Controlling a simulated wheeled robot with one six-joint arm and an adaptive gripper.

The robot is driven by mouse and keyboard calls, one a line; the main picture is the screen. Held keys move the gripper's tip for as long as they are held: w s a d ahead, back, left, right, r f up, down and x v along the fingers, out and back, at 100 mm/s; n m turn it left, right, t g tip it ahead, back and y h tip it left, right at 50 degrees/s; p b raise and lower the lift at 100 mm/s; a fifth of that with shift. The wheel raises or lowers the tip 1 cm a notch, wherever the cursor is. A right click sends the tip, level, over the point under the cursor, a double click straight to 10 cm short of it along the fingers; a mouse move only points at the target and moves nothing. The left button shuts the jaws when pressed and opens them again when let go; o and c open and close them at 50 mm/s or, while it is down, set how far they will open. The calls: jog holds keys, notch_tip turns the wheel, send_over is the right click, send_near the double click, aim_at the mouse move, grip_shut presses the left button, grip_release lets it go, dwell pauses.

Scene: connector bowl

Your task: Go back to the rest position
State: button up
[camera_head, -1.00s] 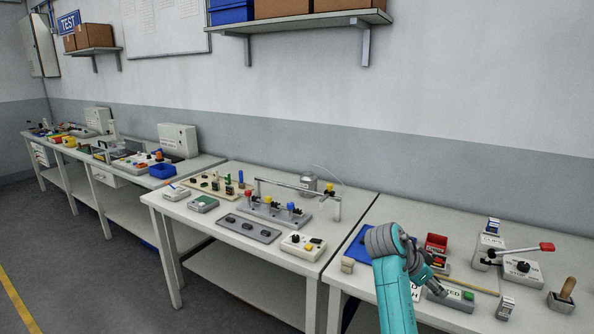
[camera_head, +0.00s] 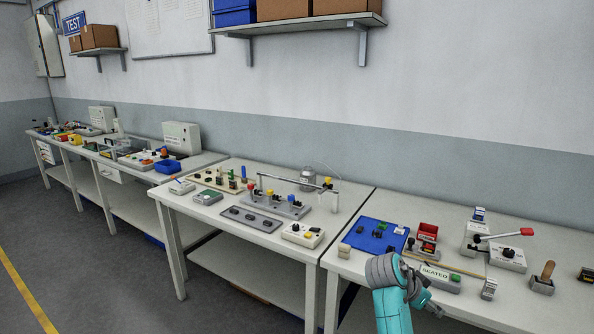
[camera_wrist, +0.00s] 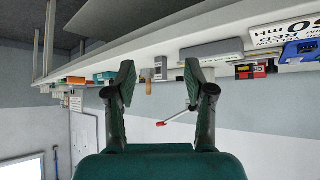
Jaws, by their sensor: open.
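My gripper (camera_wrist: 158,85) is open and empty in the wrist view, with its two dark green fingers apart. The wrist view is upside down, so the bench and its items show along the top. In the head view my gripper (camera_head: 430,302) is at the lower right, in front of the right bench's near edge. The arm partly hides the bench front. My gripper touches nothing that I can make out.
The middle bench (camera_head: 268,165) carries fixtures. Floor at left is clear.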

jog(key=s+a+f+n+t+y, duration=0.1)
jog(key=s+a+f+n+t, duration=0.15)
jog(key=s+f, duration=0.45)
jog(key=s+a+f+n+t+y, duration=0.1)
jog(key=s+f+n, duration=0.25)
jog(key=f, duration=0.85)
jog(key=s+a+f+n+t+y, duration=0.1)
jog(key=s+a+f+n+t, duration=0.15)
jog(key=s, duration=0.55)
jog(key=s+a+f+n+t+y, duration=0.1)
jog(key=s+a+f+y, duration=0.2)
jog(key=s, duration=0.4)
jog(key=s+a+r+n+t+y, duration=0.1)
jog(key=s+a+r+n, duration=0.15)
jog(key=s, duration=0.65)
jog(key=s+a+r+n+t+y, duration=0.1)
jog(key=s+a+r, duration=0.15)
jog(key=s, duration=0.75)
jog(key=s+a+r+t, duration=0.1)
jog(key=s+r+t, duration=0.1)
jog(key=s+r, duration=1)
jog(key=shift+a+r+n+t+y, duration=0.2)
jog(key=shift+r+n+t+y, duration=0.1)
jog(key=shift+r, duration=0.55)
